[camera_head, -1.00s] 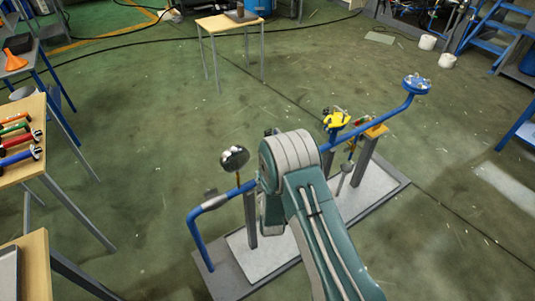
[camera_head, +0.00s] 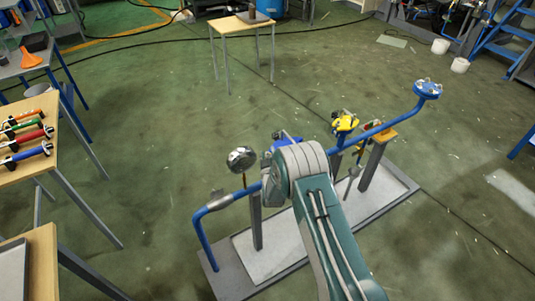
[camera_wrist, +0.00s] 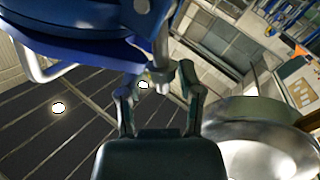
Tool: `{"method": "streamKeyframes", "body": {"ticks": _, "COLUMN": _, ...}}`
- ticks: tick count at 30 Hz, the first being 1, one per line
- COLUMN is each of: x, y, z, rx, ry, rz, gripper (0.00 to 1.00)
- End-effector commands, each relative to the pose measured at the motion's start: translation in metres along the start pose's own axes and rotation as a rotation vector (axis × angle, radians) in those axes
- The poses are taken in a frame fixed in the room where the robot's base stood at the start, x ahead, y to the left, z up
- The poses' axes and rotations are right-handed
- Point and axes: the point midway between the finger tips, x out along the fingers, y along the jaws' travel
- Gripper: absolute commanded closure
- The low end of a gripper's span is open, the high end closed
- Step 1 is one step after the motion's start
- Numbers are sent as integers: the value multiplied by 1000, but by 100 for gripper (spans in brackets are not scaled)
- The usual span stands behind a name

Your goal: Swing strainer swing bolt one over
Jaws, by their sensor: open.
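The blue strainer (camera_head: 268,157) sits on the blue pipe in the head view, largely hidden behind my arm. In the wrist view, its blue body (camera_wrist: 75,50) fills the upper left. A grey metal rod with a rounded end, apparently a swing bolt (camera_wrist: 161,48), hangs from beside the blue body. My gripper (camera_wrist: 158,82) is open, with its fingertips on either side of the rod's lower end. I cannot tell whether a finger touches it. My gripper is hidden behind my arm in the head view.
A shiny round gauge (camera_head: 242,159) stands left of the strainer; a large shiny round surface (camera_wrist: 265,150) is close at right in the wrist view. A yellow valve part (camera_head: 345,122) and blue flange (camera_head: 428,89) lie to the right. A tool table (camera_head: 42,118) stands at left.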

Motion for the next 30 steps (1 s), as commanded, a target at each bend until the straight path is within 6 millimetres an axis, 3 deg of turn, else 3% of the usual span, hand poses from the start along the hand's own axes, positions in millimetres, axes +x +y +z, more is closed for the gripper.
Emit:
{"method": "streamKeyframes", "body": {"ticks": 1, "x": 0, "y": -1, "z": 0, "rx": 0, "ry": 0, "rz": -1, "gripper": 53}}
{"method": "streamKeyframes", "body": {"ticks": 4, "x": 0, "y": -1, "z": 0, "rx": 0, "ry": 0, "rz": -1, "gripper": 97}}
{"method": "streamKeyframes", "body": {"ticks": 5, "x": 0, "y": -1, "z": 0, "rx": 0, "ry": 0, "rz": -1, "gripper": 100}}
{"method": "streamKeyframes", "body": {"ticks": 30, "x": 1, "y": 1, "z": -1, "rx": 35, "ry": -15, "rz": -10, "gripper": 100}}
